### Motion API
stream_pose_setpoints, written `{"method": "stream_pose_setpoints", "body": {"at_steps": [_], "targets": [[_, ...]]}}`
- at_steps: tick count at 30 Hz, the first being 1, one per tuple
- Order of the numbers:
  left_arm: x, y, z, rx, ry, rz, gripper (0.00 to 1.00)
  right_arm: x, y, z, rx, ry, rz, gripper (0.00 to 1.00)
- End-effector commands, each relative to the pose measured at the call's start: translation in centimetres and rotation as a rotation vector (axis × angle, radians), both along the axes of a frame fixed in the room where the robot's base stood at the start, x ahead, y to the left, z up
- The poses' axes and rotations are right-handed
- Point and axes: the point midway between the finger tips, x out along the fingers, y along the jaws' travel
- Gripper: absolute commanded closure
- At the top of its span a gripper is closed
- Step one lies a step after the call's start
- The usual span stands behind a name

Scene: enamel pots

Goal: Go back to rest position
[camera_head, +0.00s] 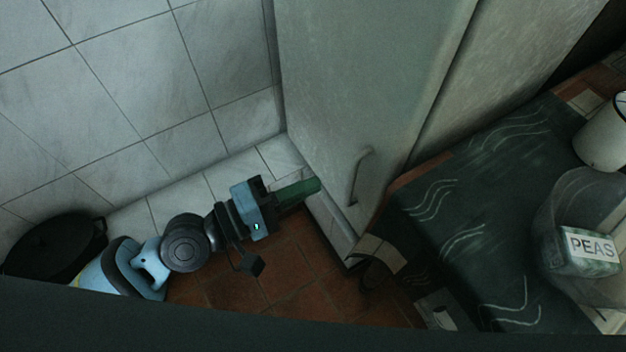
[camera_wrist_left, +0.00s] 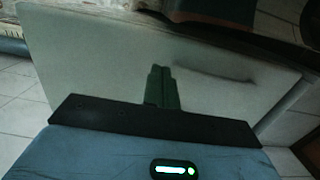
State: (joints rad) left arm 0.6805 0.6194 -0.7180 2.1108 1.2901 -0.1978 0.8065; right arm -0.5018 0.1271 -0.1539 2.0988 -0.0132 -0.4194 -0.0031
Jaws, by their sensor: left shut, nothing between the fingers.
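My left gripper (camera_head: 318,185) reaches in from the lower left of the head view, its green fingers closed together and empty. The fingertips are close to the lower part of a pale cabinet door (camera_head: 350,80), left of its bar handle (camera_head: 360,175). I cannot tell whether they touch the door. In the left wrist view the shut fingers (camera_wrist_left: 161,72) point at the pale door panel (camera_wrist_left: 90,60), with the handle (camera_wrist_left: 215,77) to their right. My right gripper is in neither view.
A dark table covering with wavy lines (camera_head: 440,200) is at the right. On it stand a clear container with a PEAS label (camera_head: 592,246) and a white cup-like vessel (camera_head: 603,135). A black pot (camera_head: 55,245) is at the lower left. Red floor tiles (camera_head: 280,275) show below.

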Motion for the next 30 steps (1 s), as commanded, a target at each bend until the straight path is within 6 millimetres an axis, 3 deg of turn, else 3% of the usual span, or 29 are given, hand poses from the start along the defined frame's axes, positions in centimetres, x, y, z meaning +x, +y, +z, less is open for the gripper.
{"method": "stream_pose_setpoints", "body": {"at_steps": [10,14,23,30], "targets": [[0.0,0.0,-0.1,0.001,0.000,0.001,1.00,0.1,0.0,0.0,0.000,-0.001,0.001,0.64],[-0.7,0.0,-1.2,0.034,-0.022,0.020,1.00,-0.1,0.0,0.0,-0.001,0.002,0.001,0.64],[-5.5,1.9,-9.5,0.356,-0.159,0.142,1.00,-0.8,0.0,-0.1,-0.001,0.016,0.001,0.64],[-12.1,5.7,-17.3,0.750,-0.205,0.172,1.00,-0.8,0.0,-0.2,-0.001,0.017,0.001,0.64]]}}
